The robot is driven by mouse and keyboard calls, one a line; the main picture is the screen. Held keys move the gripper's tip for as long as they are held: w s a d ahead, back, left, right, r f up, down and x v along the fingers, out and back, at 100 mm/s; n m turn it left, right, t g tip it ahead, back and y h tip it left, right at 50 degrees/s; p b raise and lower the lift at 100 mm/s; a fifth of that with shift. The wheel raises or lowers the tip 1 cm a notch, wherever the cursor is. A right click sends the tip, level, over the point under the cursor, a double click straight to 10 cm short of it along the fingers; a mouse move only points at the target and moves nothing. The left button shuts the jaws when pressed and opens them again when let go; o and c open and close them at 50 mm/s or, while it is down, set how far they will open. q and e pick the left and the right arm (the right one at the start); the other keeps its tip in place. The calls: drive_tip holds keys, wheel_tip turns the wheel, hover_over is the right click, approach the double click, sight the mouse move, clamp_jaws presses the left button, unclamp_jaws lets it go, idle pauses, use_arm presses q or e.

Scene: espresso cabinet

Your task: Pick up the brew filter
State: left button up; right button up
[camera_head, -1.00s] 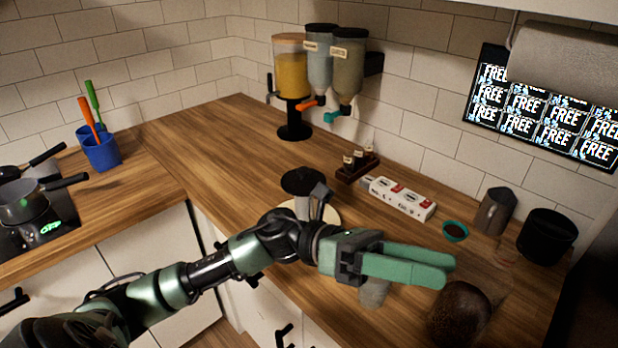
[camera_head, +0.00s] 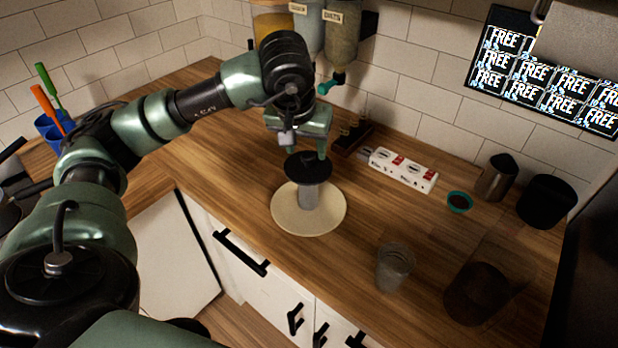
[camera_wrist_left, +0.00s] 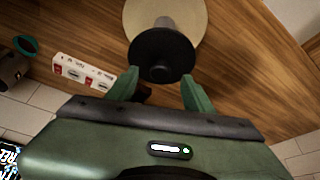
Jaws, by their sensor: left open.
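A grey cylinder with a wide black round top (camera_head: 308,168), apparently the brew filter, stands upright on a round cream board (camera_head: 328,222) on the counter. My left gripper (camera_head: 302,146) is open and empty, fingers pointing down, just above and behind the black top. In the left wrist view the black top (camera_wrist_left: 162,54) lies ahead of the two green fingertips (camera_wrist_left: 160,86), centred between them, and does not appear gripped. The board (camera_wrist_left: 193,15) shows behind it. In the head view the gripper body partly hides one finger. My right gripper is not in view.
A white power strip (camera_head: 402,170) and a dark rack (camera_head: 352,136) stand behind to the right. A clear cup (camera_head: 394,267), a dark round container (camera_head: 476,293), a teal bowl (camera_head: 460,202) and a metal jug (camera_head: 496,177) stand farther right. The counter left of the board is free.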

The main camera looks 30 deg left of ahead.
sight(307, 157)
use_arm(q)
drive_tip(key=p+x, duration=0.1)
drive_tip(key=x, duration=0.2)
drive_tip(key=shift+a+f+p, duration=0.1)
drive_tip(key=shift+f+p, duration=0.2)
drive_tip(key=shift+f, duration=0.3)
drive_tip(key=shift+w+f, duration=0.1)
drive_tip(key=shift+c, duration=0.5)
clamp_jaws()
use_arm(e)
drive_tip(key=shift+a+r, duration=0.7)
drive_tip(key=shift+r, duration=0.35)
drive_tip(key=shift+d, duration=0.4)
